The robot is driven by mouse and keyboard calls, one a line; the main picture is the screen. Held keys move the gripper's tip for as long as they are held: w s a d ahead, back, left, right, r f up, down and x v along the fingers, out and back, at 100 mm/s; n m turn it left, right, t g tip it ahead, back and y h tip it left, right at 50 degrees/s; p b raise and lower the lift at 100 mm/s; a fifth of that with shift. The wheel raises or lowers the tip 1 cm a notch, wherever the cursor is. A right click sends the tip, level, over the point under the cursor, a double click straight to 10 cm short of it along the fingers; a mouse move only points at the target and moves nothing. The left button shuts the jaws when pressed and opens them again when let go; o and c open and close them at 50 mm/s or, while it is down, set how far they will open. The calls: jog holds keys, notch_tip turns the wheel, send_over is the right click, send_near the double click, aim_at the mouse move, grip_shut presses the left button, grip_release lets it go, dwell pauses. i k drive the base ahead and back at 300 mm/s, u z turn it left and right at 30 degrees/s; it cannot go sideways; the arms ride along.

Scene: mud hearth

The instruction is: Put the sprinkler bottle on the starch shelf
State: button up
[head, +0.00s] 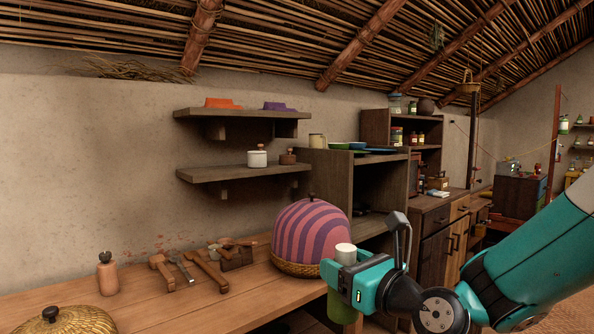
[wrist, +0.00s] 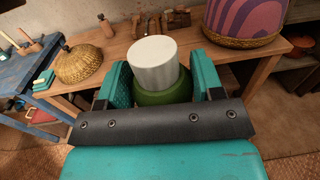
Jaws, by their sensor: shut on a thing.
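My gripper (head: 348,275) is shut on a green bottle with a white cap (head: 345,254), which looks like the sprinkler bottle. It holds the bottle upright in front of the bench's right part. In the wrist view the bottle (wrist: 154,66) stands between both fingers of my gripper (wrist: 160,85); its lower part is hidden. Two wooden wall shelves hang behind the bench: the upper shelf (head: 243,115) bears orange and purple items, the lower shelf (head: 225,174) a white lidded pot and a small brown pot. No label shows which shelf is the starch shelf.
The wooden bench (head: 200,305) bears a striped dome on a basket (head: 312,232), wooden tools (head: 207,270), a small brown bottle (head: 106,275) and a woven lid (head: 66,320). An open cabinet (head: 335,160) stands right of the wall shelves. The lower shelf's left end is bare.

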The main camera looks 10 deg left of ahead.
aim_at(214, 172)
jog(key=u, duration=0.55)
jog(key=i, duration=0.4)
jog(key=u, duration=0.75)
jog(key=i, duration=0.55)
jog(key=u, duration=0.2)
